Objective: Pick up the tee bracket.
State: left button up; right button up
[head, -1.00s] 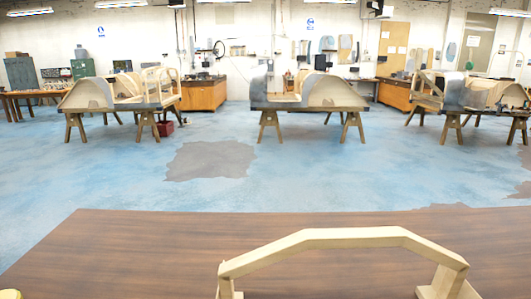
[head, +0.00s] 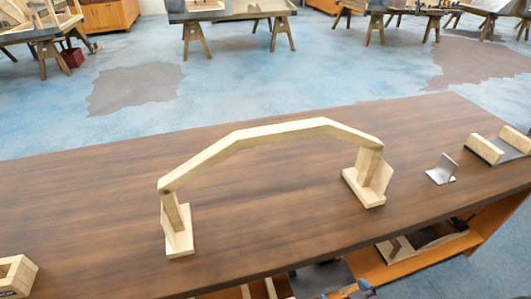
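A small grey metal bracket (head: 443,168) stands on the right part of the wooden table in the head view. It has a flat base and an upright plate. It may be the tee bracket, but it is too small to tell a tee from an angle shape. Nothing is touching it.
A pale wooden arch (head: 270,133) stands on two feet mid-table, left of the bracket. A dark plate with two wooden blocks (head: 486,149) lies to its right. A wooden box-like piece (head: 14,276) sits at far left. Items lie on a shelf (head: 400,272) below the table.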

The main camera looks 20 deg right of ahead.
aim_at(443, 171)
jog(key=k+l+z, duration=0.1)
jog(key=z, duration=0.3)
jog(key=k+l+z, duration=0.1)
jog(key=z, duration=0.25)
jog(key=l+z, duration=0.4)
jog(key=k+l+z, duration=0.1)
jog(key=z, duration=0.25)
jog(key=u, duration=0.4)
jog(key=l+u, duration=0.15)
jog(key=u, duration=0.2)
jog(key=i+l+u, duration=0.1)
jog(key=u, duration=0.25)
jog(key=l+u, duration=0.75)
jog(key=l, duration=0.35)
